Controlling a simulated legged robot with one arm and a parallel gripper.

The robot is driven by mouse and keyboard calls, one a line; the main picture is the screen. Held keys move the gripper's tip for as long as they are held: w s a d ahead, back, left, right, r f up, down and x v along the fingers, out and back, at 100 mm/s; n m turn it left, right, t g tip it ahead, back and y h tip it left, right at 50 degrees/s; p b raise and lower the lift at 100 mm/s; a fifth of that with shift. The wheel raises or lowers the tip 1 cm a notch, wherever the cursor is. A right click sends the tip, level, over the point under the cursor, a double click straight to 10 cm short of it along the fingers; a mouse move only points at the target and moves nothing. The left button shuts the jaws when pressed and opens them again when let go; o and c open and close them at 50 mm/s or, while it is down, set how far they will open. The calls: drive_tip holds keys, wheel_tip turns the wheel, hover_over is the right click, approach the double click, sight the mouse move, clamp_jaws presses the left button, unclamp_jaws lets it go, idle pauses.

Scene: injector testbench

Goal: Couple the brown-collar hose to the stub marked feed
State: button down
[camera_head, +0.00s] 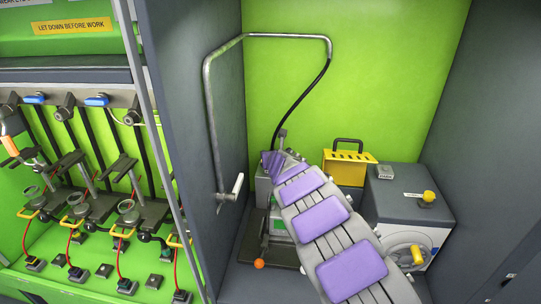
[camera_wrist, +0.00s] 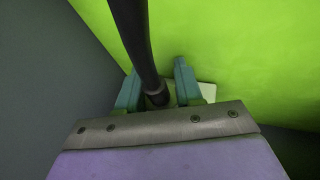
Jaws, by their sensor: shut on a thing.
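A black hose (camera_head: 303,94) hangs from the end of a bent metal pipe and curves down to my gripper (camera_head: 277,152). In the wrist view the hose (camera_wrist: 136,40) runs down between the two teal fingers of my gripper (camera_wrist: 157,90), which are shut on its lower end. A dark ring (camera_wrist: 157,97) shows on the hose between the fingers; I cannot make out a brown colour on it. The hose's tip is hidden behind the gripper body. I cannot pick out a stub marked feed in either view; my arm covers part of the bench there.
The bent metal pipe (camera_head: 211,115) stands along the bay's left wall. A yellow case (camera_head: 347,166) and a grey box with a yellow knob (camera_head: 412,207) stand to the right. An orange ball knob (camera_head: 259,264) is low at the front. A rack of test stations (camera_head: 90,200) fills the left.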

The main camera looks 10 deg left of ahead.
drive_tip(key=shift+r, duration=0.1)
drive_tip(key=c, duration=0.7)
unclamp_jaws()
drive_tip(key=shift+o, duration=0.2)
